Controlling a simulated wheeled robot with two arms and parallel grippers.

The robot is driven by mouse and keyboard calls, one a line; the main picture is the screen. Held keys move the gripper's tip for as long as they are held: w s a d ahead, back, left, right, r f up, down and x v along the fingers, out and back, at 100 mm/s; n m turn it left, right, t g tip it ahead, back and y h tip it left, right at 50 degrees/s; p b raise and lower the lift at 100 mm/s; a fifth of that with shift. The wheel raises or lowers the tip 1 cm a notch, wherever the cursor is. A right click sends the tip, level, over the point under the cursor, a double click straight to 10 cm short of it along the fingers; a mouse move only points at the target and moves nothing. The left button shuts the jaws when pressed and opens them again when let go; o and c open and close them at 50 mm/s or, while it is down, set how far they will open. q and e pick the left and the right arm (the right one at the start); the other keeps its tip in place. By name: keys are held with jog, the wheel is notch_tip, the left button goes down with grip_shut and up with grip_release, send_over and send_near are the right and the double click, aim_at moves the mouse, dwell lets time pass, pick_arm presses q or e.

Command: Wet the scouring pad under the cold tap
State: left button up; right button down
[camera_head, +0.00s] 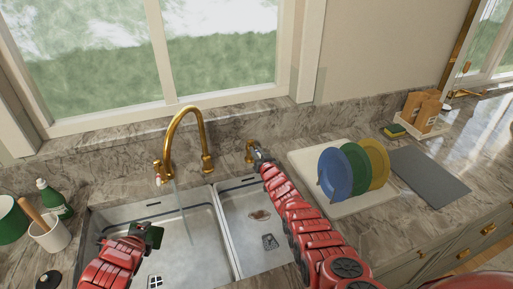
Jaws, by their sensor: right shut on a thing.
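My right gripper (258,154) is shut on this handle. My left gripper (143,240) is over the left basin, with a dark green scouring pad (154,236) at its tip; it appears shut on the pad, though the fingers are mostly hidden.
The right basin (233,196) is beside the left one. Blue, green and yellow plates (335,174) stand on a white board (305,160) at right. A grey mat (430,172) lies beyond. A green bottle (57,202) and white cup (50,236) stand at left.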

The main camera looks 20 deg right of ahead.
jog(key=shift+r, duration=0.15)
jog(key=c, duration=0.8)
grip_release()
jog(key=shift+o, duration=0.2)
